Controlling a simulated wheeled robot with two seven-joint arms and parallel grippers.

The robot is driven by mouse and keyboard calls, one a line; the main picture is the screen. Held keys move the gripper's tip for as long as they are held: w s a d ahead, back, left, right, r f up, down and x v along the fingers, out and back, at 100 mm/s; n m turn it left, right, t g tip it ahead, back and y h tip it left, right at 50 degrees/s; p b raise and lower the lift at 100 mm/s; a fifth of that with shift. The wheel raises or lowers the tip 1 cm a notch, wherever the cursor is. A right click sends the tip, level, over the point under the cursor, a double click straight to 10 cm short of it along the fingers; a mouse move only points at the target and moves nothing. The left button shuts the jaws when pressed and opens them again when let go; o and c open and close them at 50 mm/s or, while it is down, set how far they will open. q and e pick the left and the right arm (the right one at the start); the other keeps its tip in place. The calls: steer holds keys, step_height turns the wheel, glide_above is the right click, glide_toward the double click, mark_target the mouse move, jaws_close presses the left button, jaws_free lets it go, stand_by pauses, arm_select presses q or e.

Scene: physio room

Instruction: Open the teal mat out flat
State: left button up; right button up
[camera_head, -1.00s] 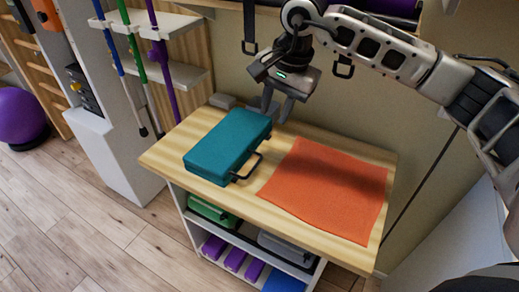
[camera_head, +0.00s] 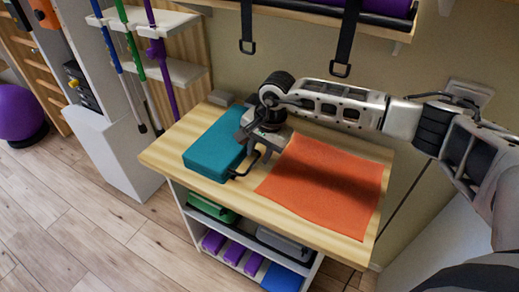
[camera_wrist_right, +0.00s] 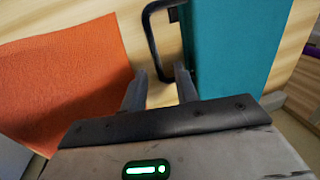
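The teal mat (camera_head: 212,148) is folded into a thick block on the left part of the wooden table (camera_head: 160,150). It has a dark handle (camera_head: 256,163) on its right side. My right gripper (camera_head: 260,152) is low over the table, just right of the mat at the handle. In the right wrist view the gripper (camera_wrist_right: 160,82) has its two fingers apart, and the dark handle (camera_wrist_right: 153,35) passes ahead of the gap between them. I cannot tell whether a finger touches it. The teal mat also shows there (camera_wrist_right: 235,50). My left gripper is not in view.
An orange cloth (camera_head: 325,185) lies flat on the table right of the mat. A small grey block (camera_head: 221,98) sits at the back left. Shelves below hold green, grey and purple items. Black straps (camera_head: 345,45) hang from a wall shelf above the table.

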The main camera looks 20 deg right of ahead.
jaws_close()
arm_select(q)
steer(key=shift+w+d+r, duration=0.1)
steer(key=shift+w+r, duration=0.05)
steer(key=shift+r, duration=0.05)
arm_select(e)
steer(key=shift+r, duration=0.15)
